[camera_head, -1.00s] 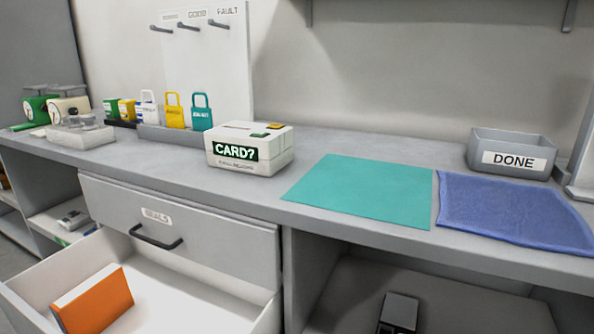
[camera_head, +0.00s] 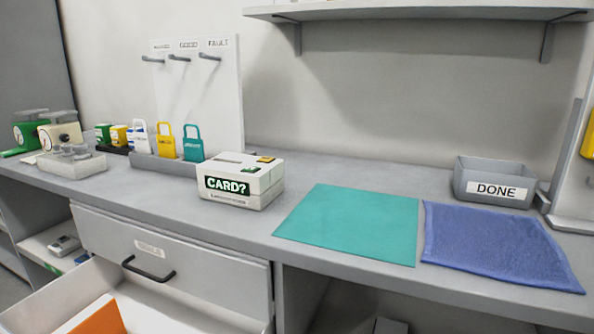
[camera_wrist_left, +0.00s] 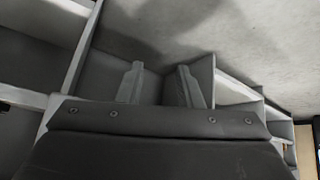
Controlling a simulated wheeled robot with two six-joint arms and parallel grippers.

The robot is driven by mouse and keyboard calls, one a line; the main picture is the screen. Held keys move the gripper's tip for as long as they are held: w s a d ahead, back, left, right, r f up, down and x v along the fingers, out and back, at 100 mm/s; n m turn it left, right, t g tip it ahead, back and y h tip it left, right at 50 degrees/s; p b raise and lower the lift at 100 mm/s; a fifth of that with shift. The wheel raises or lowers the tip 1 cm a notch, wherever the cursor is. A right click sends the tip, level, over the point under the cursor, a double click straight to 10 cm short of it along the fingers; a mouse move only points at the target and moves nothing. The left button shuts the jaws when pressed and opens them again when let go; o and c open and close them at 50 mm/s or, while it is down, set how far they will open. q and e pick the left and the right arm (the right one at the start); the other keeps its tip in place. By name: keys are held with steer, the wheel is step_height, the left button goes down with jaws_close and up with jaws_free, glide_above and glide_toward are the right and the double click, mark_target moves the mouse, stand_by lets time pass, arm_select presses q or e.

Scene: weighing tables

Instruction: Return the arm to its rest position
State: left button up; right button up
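My left gripper (camera_wrist_left: 158,82) shows in the left wrist view with its two fingers apart and nothing between them. It is clear of any object there, with grey shelving behind it. Neither arm nor gripper appears in the head view, and my right gripper is not in any view.
A grey counter (camera_head: 330,175) carries a box reading CARD? (camera_head: 240,182), a teal mat (camera_head: 350,225), a blue cloth (camera_head: 495,245) and a DONE bin (camera_head: 495,190). Below, an open drawer (camera_head: 190,308) sticks out, holding an orange item (camera_head: 100,320). A shelf (camera_head: 420,14) hangs above.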

arm_select(q)
steer(key=s+a+f+g+p, duration=0.25)
steer(key=s+f+p, duration=0.35)
steer(key=f+p, duration=0.3)
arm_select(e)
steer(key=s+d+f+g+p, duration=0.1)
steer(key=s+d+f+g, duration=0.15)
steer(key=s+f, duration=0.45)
arm_select(q)
steer(key=s+f+m+g+y+p, duration=0.1)
steer(key=s+g+p, duration=0.2)
steer(key=s+p, duration=0.7)
steer(key=shift+s+a, duration=0.35)
steer(key=shift+s, duration=2.15)
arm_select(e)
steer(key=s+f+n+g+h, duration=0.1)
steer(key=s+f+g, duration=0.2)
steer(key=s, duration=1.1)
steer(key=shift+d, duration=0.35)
arm_select(q)
steer(key=shift+g, duration=0.25)
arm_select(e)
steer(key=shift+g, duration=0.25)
